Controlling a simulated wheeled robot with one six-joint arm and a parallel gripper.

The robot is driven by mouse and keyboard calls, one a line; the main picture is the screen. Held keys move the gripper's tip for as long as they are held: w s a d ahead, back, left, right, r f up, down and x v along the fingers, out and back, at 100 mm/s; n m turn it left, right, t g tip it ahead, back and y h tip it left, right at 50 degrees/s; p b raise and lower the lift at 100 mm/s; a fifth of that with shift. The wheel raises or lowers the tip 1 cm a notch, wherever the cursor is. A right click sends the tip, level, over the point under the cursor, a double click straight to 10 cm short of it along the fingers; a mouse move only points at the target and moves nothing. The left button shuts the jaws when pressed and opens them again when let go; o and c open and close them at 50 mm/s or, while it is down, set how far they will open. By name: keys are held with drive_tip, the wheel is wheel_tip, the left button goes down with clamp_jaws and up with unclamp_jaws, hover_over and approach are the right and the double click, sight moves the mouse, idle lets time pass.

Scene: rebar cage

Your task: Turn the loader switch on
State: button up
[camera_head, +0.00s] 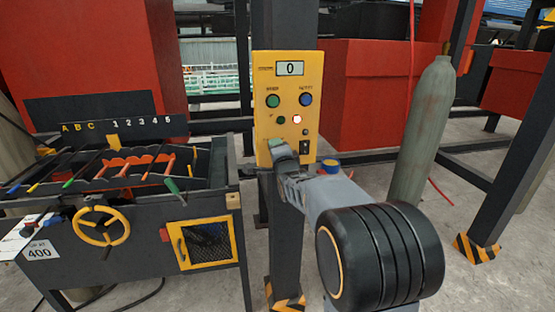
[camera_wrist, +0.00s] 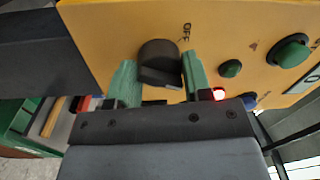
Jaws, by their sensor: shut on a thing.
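The yellow control panel (camera_head: 262,90) is on a dark post and also fills the top of the wrist view (camera_wrist: 110,25). In the wrist view a dark rotary knob (camera_wrist: 160,62), which I take for the loader switch, sits on the panel near an "OFF" label. My gripper (camera_wrist: 160,78) has its two green fingers on either side of this knob, shut on it. The "ON" mark is not readable, and the knob's exact setting is unclear.
The panel has a display (camera_head: 289,68) reading 0, a green button (camera_head: 273,101), a blue button (camera_head: 306,100), a lit lamp (camera_head: 297,119) and a black switch (camera_head: 304,147). A lever machine (camera_head: 120,215) stands left. A grey gas cylinder (camera_head: 420,130) stands right.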

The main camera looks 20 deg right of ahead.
drive_tip(key=shift+f+m+b, duration=0.1)
drive_tip(key=shift+m+b, duration=1.3)
drive_tip(key=shift+m, duration=0.8)
drive_tip(key=o, duration=0.9)
drive_tip(key=shift+h, duration=0.4)
drive_tip(key=r+b+v, duration=0.1)
drive_tip(key=v, duration=1.2)
drive_tip(key=shift+s+f+b, duration=0.35)
drive_tip(key=shift+s+f, duration=0.05)
drive_tip(key=shift+f, duration=0.05)
